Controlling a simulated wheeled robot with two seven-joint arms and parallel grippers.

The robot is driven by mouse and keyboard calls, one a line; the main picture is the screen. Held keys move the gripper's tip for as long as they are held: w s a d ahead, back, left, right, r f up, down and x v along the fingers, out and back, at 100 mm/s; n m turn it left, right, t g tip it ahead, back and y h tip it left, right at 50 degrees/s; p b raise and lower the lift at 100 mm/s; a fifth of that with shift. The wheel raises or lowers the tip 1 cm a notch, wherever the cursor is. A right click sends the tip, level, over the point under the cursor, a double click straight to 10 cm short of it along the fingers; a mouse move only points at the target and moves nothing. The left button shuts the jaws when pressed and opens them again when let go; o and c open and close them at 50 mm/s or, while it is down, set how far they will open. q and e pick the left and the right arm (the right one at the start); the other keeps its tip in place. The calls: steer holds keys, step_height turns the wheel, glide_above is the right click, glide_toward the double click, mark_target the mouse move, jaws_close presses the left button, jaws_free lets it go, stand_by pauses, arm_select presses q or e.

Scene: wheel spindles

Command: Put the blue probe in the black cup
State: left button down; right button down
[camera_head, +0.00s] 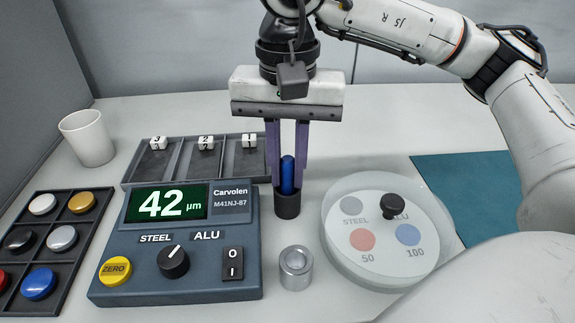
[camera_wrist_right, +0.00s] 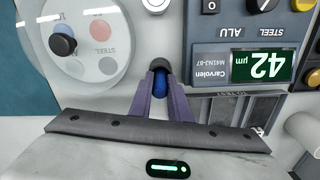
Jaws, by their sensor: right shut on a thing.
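The blue probe (camera_head: 287,174) stands upright between the purple fingers of my right gripper (camera_head: 287,183), which is shut on it. The black cup (camera_head: 287,206) stands on the table directly below, and the probe's lower end is at or inside its mouth; how deep it sits is hidden. In the right wrist view the probe (camera_wrist_right: 160,82) shows between the fingers (camera_wrist_right: 160,88), with the dark cup (camera_wrist_right: 159,65) just beyond it. My left gripper is not in view.
A gauge box (camera_head: 205,285) reading 42 µm stands left of the cup, a metal ring (camera_head: 295,270) in front, and a round clear-lidded dish (camera_head: 385,262) to the right. Behind are a tray (camera_head: 180,175) with numbered cubes and a white cup (camera_head: 88,138). A button tray (camera_head: 58,222) is at left.

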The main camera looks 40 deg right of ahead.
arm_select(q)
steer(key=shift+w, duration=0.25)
arm_select(e)
steer(key=c, duration=2.1)
jaws_free()
steer(key=shift+f, duration=0.2)
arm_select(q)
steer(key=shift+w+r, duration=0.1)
arm_select(e)
steer(key=o, duration=0.4)
steer(key=shift+r, duration=0.1)
steer(key=shift+o, duration=0.2)
steer(key=shift+r, duration=0.35)
step_height(320, 180, up, 11)
steer(key=shift+f+p, duration=0.1)
steer(key=shift+p, duration=1.15)
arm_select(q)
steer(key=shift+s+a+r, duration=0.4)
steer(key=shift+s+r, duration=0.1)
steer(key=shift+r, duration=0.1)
arm_select(e)
steer(key=shift+r, duration=0.4)
